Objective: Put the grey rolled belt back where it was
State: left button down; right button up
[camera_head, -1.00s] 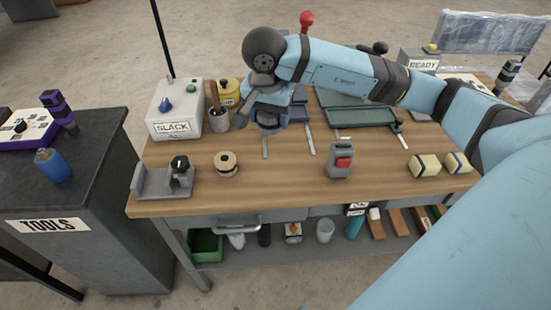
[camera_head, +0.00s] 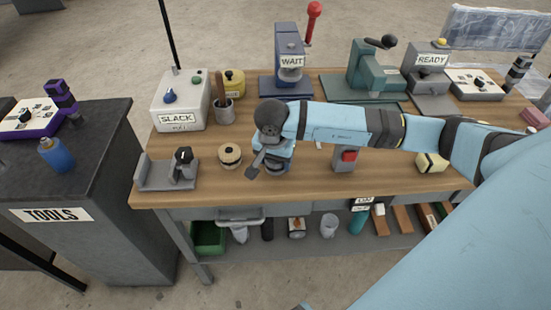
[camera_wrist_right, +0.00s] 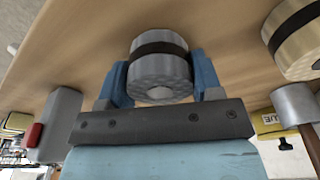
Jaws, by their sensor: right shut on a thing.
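The grey rolled belt (camera_wrist_right: 158,62), a ribbed grey roll with a black band, sits between the two blue fingers of my right gripper (camera_wrist_right: 162,84) in the right wrist view. The gripper is shut on it. In the head view, my right gripper (camera_head: 276,172) is over the front middle of the wooden bench (camera_head: 330,185), just right of a beige roll with a dark band (camera_head: 230,155). There the belt is mostly hidden by the gripper and wrist. Whether it touches the bench top is hard to tell. My left gripper is not in view.
A grey fixture (camera_head: 168,175) stands at the bench's front left, with the SLACK box (camera_head: 180,103) behind it. A grey block with a red part (camera_head: 347,158) stands to the right. The WAIT press (camera_head: 288,70) and READY stand (camera_head: 430,75) are at the back.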

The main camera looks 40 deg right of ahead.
jog(key=shift+f, duration=0.2)
jog(key=o, duration=1)
jog(key=shift+r, duration=0.1)
jog(key=shift+r, duration=0.1)
